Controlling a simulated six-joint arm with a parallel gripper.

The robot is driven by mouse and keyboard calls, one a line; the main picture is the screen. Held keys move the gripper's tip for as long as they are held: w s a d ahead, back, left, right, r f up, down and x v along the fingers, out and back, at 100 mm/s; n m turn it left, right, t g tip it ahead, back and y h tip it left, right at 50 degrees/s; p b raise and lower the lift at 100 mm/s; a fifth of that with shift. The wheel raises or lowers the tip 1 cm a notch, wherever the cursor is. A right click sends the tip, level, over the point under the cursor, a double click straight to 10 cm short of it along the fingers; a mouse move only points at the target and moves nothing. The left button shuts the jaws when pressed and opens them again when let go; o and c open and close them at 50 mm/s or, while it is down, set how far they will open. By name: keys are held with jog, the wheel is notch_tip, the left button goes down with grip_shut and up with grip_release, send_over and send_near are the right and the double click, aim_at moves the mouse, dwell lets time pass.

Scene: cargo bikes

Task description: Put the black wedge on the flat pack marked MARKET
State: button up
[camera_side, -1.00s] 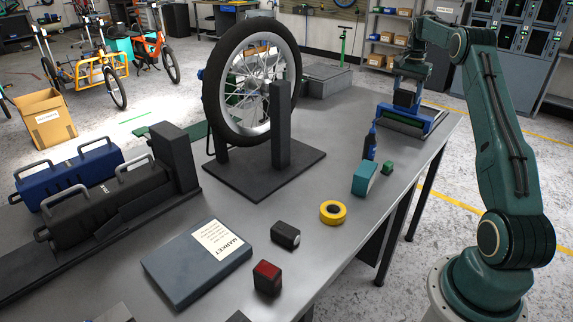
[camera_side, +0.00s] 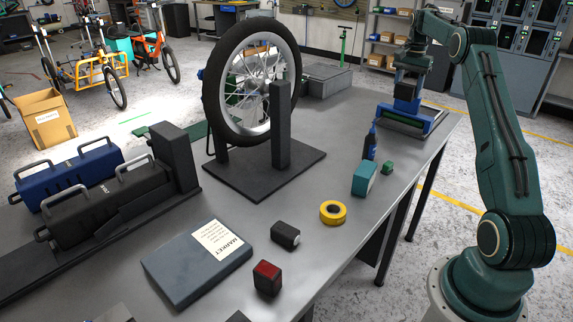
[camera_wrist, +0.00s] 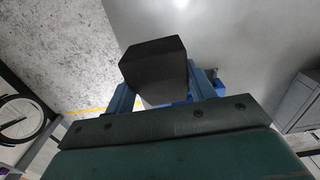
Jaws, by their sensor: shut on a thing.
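The flat pack marked MARKET (camera_side: 190,268) is a flat blue-grey box lying at the front left of the bench, with a white label on top. Its top is clear apart from the label. My gripper is far from it.
Between them stand a wheel (camera_side: 212,95) on a dark stand, a teal box (camera_side: 364,178), a small green block (camera_side: 387,168), a dark bottle (camera_side: 370,143) and a yellow tape roll (camera_side: 333,212). A dark block (camera_side: 284,235) and a red-topped block (camera_side: 267,277) lie right of the pack.

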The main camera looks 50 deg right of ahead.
jog(key=w+a+f+n, duration=0.1)
jog(key=w+a, duration=0.3)
jog(key=a, duration=0.2)
jog(key=w+a+n, duration=0.2)
jog(key=w+a, duration=0.1)
jog(key=a, duration=0.4)
notch_tip(320, 180, up, 4)
jog(key=n, duration=1.5)
send_over(199, 256)
jog(key=shift+s+f, duration=0.1)
jog(key=shift+f, duration=9.7)
jog(key=shift+f, duration=0.15)
jog(key=o, duration=1.1)
